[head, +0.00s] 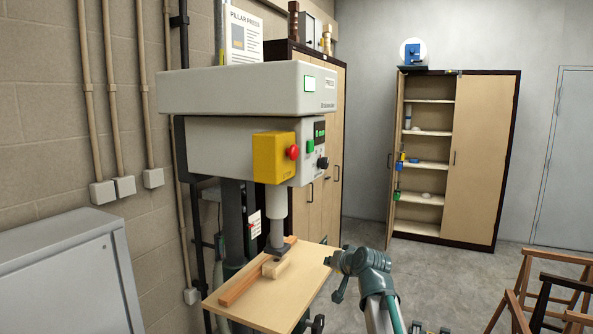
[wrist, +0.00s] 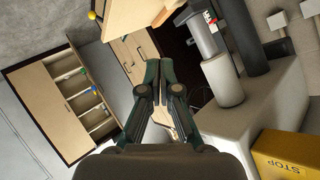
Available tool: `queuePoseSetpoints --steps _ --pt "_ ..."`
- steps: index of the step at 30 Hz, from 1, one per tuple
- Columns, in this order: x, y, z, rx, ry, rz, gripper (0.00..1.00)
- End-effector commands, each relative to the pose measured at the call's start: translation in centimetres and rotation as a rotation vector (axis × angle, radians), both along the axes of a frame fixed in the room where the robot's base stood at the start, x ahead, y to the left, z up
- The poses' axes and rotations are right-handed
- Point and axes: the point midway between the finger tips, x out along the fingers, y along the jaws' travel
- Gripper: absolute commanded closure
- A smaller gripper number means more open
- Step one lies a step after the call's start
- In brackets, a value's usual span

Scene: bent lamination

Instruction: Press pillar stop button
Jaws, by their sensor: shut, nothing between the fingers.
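The red stop button (head: 293,152) sticks out from the right face of a yellow box (head: 267,162) on the grey pillar press (head: 225,143). In the wrist view, the yellow box (wrist: 285,160) with STOP lettering is at the lower right corner, tilted, and the red button is out of sight. My gripper (wrist: 159,72) is shut and empty, its fingers together at the middle of the wrist view. In the head view, my gripper (head: 333,261) is by the right edge of the press table, below and right of the button, apart from it.
Wooden pieces (head: 258,272) lie on the press table (head: 245,305) under the press ram (head: 276,215). A green button (head: 310,146) and a black knob (head: 322,163) sit near the red button. Wooden chairs (head: 550,295) stand at the right, and an open cupboard (head: 480,160) behind.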

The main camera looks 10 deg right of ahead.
Motion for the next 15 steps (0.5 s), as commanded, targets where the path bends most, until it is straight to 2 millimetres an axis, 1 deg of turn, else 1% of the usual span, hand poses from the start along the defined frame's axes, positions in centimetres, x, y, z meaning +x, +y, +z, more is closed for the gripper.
queuePoseSetpoints --steps 1,3,5,6,8,9,11,12,14,15 --pt "0.4 -0.1 2.3 0.010 -0.038 -0.004 1.00" --pt "0.6 -0.2 5.3 0.027 -0.090 -0.009 1.00" --pt "0.7 -0.3 7.8 0.042 -0.133 -0.014 1.00" --pt "0.7 -0.3 9.6 0.053 -0.164 -0.016 1.00" --pt "0.7 -0.4 12.1 0.067 -0.207 -0.020 1.00" --pt "0.6 -0.4 13.8 0.080 -0.237 -0.022 1.00" --pt "0.4 -0.5 16.4 0.096 -0.281 -0.025 1.00" --pt "0.3 -0.5 18.1 0.109 -0.311 -0.026 1.00" --pt "0.1 -0.6 20.5 0.127 -0.354 -0.030 1.00" --pt "-0.1 -0.6 22.1 0.141 -0.382 -0.031 1.00"
